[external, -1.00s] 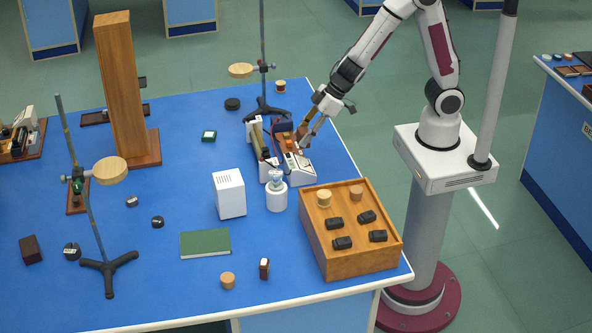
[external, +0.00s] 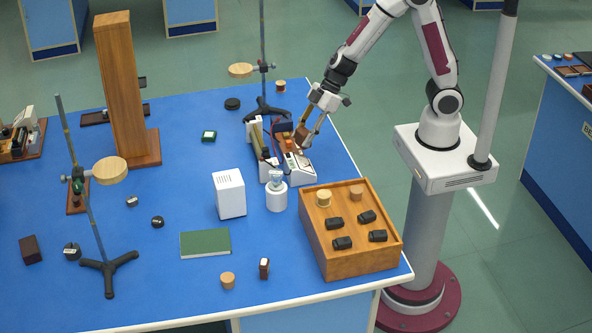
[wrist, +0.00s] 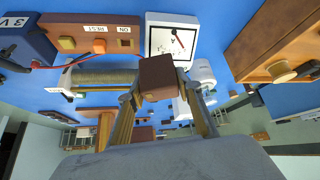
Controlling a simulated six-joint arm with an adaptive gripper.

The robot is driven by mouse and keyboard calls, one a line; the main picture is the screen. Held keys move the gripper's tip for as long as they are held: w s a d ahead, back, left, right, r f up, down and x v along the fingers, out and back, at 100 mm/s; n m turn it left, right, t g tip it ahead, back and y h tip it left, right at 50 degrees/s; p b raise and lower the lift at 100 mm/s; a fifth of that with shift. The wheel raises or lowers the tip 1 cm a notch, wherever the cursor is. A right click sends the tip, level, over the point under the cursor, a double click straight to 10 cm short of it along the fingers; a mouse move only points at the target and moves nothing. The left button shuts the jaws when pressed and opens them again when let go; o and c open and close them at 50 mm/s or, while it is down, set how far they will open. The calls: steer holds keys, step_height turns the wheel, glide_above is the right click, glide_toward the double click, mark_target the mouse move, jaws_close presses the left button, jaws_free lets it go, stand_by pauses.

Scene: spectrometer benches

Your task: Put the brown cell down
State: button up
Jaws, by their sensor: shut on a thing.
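The brown cell (wrist: 158,76) is a small dark brown block between my fingertips in the wrist view. My gripper (wrist: 156,92) is shut on it, one finger on each side. In the external view, my gripper (external: 309,138) points down over the right side of the instrument cluster, with the brown cell (external: 302,134) at its tips. A white meter (wrist: 173,38) with a dial lies just beyond the cell in the wrist view. I cannot tell whether the cell touches anything below it.
A wooden switch board (wrist: 92,35), wires and a coil (wrist: 105,76) crowd the left. In the external view, a wooden crate (external: 335,267) with black blocks stands in front, near a white jar (external: 276,197) and white box (external: 229,194). Blue table is bare around the green book (external: 205,243).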

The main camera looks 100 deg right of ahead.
steer(key=s+a+n+g+y, duration=0.4)
steer(key=s+a+n+g, duration=0.2)
steer(key=s+n, duration=0.5)
steer(key=shift+a+r+n+y, duration=0.25)
steer(key=shift+a+n, duration=0.55)
steer(key=shift+n, duration=0.7)
steer(key=shift+f, duration=0.1)
steer(key=shift+f, duration=3.1)
steer(key=shift+f, duration=0.1)
steer(key=shift+f, duration=1.75)
steer(key=shift+f, duration=0.15)
